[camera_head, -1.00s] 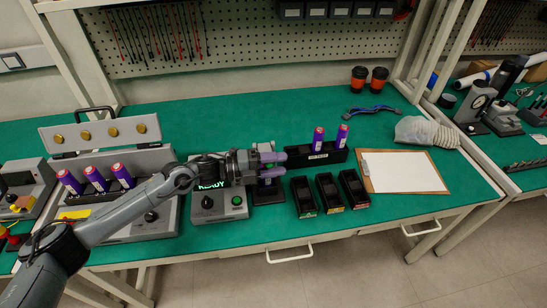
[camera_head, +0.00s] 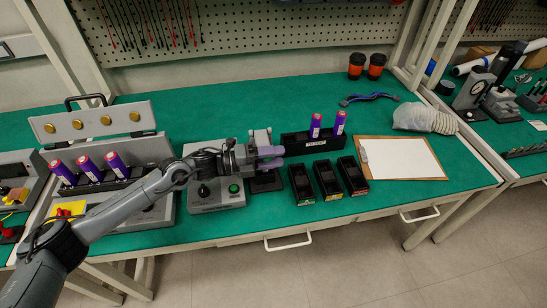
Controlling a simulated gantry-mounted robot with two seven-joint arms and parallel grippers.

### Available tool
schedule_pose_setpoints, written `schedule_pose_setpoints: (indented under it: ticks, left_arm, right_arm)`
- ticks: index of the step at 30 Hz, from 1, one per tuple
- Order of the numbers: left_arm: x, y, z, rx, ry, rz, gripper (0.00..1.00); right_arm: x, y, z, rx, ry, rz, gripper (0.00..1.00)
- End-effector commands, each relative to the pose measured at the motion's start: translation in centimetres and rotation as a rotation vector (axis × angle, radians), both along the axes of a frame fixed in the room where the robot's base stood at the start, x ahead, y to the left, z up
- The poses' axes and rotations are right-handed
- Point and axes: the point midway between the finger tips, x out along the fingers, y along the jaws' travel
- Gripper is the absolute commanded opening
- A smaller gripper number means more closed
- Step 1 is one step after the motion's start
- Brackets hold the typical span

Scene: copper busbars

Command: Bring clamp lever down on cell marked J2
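My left gripper (camera_head: 270,157) has pale purple fingers and is at the clamp stand, a dark base (camera_head: 266,184) with a light grey upright (camera_head: 260,137) behind the fingers. The fingers look close together; I cannot tell whether they are shut or touch anything. The gripper hides most of the stand, so the clamp lever and any cell in it cannot be made out. Purple cells stand in the open-lidded case (camera_head: 140,152) at left, one of them here (camera_head: 90,167). Two more cells (camera_head: 315,126) (camera_head: 339,122) stand in a black holder (camera_head: 300,143). No J2 mark is legible. My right gripper is not in view.
A grey control box (camera_head: 217,198) with a green button is under my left wrist. Three black bins (camera_head: 327,180) and a clipboard (camera_head: 405,158) lie to the right. Blue-handled pliers (camera_head: 370,97) and two orange-black cups (camera_head: 357,66) are behind.

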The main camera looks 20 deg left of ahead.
Motion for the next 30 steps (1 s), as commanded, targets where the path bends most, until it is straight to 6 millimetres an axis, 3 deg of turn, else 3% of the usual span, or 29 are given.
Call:
schedule_pose_setpoints:
  ticks: [1, 6, 19, 30]
  left_arm:
    - [0.1, 0.5, -1.1, 0.014, 0.018, 0.013, 0.51]
    - [0.0, 0.4, -1.0, 0.011, 0.017, 0.01, 0.76]
    - [-0.4, 0.9, -0.7, 0.007, 0.015, 0.006, 0.76]
    - [-3.6, 5.9, -0.5, 0.01, 0.017, 0.009, 0.76]
  right_arm:
    - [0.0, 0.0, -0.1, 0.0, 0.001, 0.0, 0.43]
    - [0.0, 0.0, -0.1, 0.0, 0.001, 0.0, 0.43]
    - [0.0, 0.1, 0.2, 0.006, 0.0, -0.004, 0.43]
    - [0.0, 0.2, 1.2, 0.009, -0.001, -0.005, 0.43]
